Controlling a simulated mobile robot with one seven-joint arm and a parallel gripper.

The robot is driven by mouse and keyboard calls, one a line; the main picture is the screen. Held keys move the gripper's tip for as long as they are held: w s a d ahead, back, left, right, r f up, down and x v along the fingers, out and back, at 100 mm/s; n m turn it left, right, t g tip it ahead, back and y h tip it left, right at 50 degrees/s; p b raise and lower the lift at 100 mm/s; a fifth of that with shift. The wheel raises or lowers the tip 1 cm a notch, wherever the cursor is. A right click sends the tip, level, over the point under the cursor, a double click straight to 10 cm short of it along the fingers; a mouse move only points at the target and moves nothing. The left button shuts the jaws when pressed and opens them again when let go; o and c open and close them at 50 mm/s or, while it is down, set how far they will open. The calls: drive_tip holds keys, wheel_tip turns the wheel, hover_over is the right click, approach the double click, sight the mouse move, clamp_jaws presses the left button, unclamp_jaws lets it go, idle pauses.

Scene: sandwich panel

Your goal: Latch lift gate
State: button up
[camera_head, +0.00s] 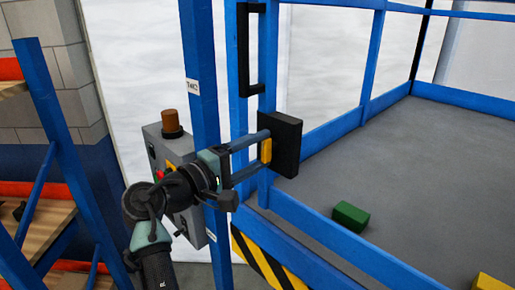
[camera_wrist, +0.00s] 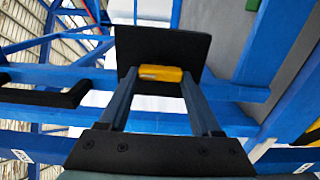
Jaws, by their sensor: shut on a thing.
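My gripper (camera_head: 264,153) reaches right from the control box side to the blue lift gate (camera_head: 266,95). Its two fingers are shut on a yellow latch piece (camera_head: 266,150), one finger above it and one below. A black plate (camera_head: 285,135) stands right behind the yellow piece. In the wrist view the yellow latch piece (camera_wrist: 160,73) lies between the fingertips, against the black plate (camera_wrist: 160,45). A long black pull handle (camera_head: 243,50) is on the gate above. I cannot tell whether the latch is engaged.
A grey control box (camera_head: 158,145) with coloured buttons and an amber lamp (camera_head: 171,122) is on a blue post (camera_head: 200,70) left of the gate. Inside the railed platform lies a green block (camera_head: 350,216). A rack with wooden shelves (camera_head: 40,210) stands at left.

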idle(0.4)
drive_tip(key=o, duration=1.4)
drive_tip(key=shift+s, duration=0.1)
drive_tip(key=b+v, duration=0.6)
drive_tip(key=v, duration=0.7)
